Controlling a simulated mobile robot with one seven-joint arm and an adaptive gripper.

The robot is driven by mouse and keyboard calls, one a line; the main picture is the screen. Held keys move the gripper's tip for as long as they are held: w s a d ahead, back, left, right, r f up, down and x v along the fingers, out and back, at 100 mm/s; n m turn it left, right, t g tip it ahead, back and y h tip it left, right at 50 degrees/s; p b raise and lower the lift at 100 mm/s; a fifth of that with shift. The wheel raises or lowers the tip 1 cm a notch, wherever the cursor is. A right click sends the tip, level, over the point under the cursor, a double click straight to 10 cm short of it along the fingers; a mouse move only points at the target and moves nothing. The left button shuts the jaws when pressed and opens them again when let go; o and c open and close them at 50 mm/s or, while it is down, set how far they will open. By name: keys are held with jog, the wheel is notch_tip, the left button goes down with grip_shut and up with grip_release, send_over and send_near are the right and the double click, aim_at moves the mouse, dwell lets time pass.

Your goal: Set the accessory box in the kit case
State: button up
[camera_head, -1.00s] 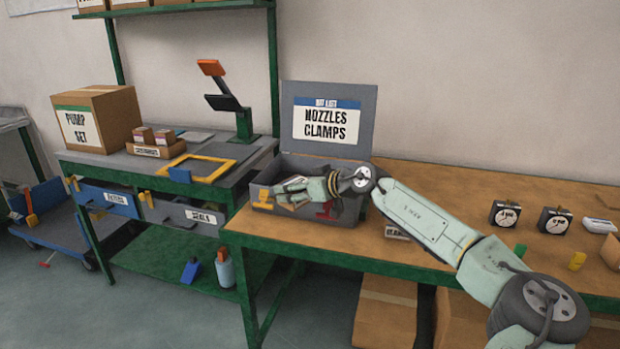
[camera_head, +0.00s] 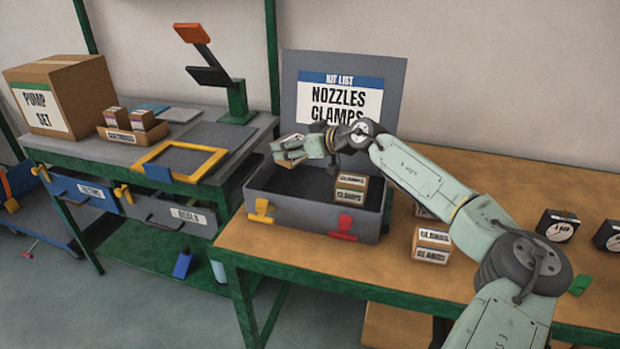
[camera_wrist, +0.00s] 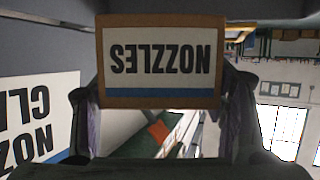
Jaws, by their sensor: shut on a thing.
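The grey kit case (camera_head: 300,216) stands open on the wooden bench, its lid (camera_head: 390,75) upright with a kit list reading NOZZLES and CLAMPS. Boxes labelled CLAMPS (camera_head: 350,188) stand inside at the right. My gripper (camera_head: 288,150) is above the left rear part of the case, near the lid. In the wrist view it is shut on a brown box labelled NOZZLES (camera_wrist: 160,55), with a finger on either side. The label appears upside down there. In the head view the held box is small and partly covered by the fingers.
More CLAMPS boxes (camera_head: 432,244) stand on the bench (camera_head: 300,252) right of the case. Black gauges (camera_head: 558,225) are farther right. A yellow frame (camera_head: 180,162) and a PUMP SET box (camera_head: 62,95) are on the left bench. Yellow and red latches are on the case front.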

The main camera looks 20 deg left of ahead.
notch_tip(320, 180, down, 8)
jog(key=shift+s+f+p, duration=0.1)
jog(key=shift+f+p, duration=0.15)
jog(key=shift+p, duration=0.7)
jog(key=shift+f, duration=0.15)
jog(key=o, duration=1.3)
jog(key=shift+c, duration=0.2)
